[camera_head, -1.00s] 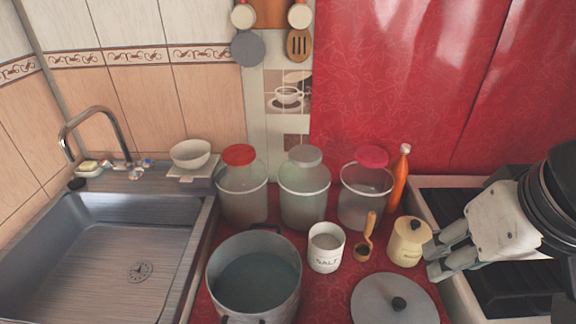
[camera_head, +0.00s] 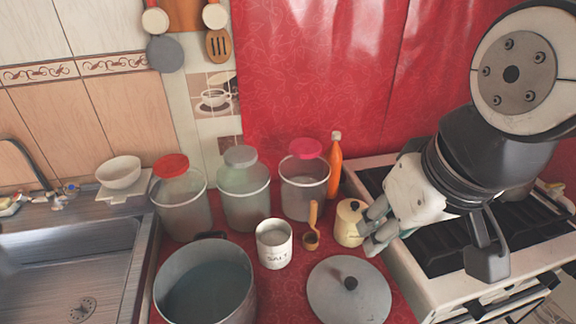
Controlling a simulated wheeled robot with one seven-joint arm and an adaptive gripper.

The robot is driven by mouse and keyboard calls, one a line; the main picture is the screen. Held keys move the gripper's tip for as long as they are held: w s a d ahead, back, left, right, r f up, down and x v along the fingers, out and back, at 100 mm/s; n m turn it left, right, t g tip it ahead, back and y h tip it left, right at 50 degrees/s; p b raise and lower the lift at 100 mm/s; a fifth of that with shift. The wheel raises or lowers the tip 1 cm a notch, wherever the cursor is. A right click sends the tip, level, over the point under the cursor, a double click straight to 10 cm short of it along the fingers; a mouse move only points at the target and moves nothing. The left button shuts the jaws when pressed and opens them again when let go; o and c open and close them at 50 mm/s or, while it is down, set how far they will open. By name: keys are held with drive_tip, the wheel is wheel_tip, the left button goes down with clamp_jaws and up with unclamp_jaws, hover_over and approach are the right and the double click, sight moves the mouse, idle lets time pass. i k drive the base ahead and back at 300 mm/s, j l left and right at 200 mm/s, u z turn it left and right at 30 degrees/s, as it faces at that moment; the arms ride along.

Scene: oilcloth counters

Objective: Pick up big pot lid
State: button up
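The big pot lid (camera_head: 327,290) is a grey, round, flat lid with a dark knob in its middle. It lies flat on the red counter at the front, right of the big pot (camera_head: 205,283), which is open on top. My gripper (camera_head: 372,232) is at the upper right of the lid, above the counter's right edge and apart from the lid. Its two fingers point to the left, close to the cream canister. The fingers look spread with a gap between them, and nothing shows in it.
A salt jar (camera_head: 274,245), a wooden-handled scoop (camera_head: 312,227) and a cream canister (camera_head: 348,224) stand just behind the lid. Three lidded containers and an orange bottle (camera_head: 335,166) stand farther back. A stove (camera_head: 440,240) is at right, a sink (camera_head: 75,260) at left.

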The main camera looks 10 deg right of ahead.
sight(341, 289)
drive_tip(key=k+j+z, duration=0.15)
drive_tip(key=j+z, duration=0.25)
drive_tip(key=k+j+z, duration=0.1)
drive_tip(key=z, duration=0.25)
drive_tip(key=k+j+z, duration=0.2)
drive_tip(key=z, duration=0.2)
drive_tip(key=k, duration=0.05)
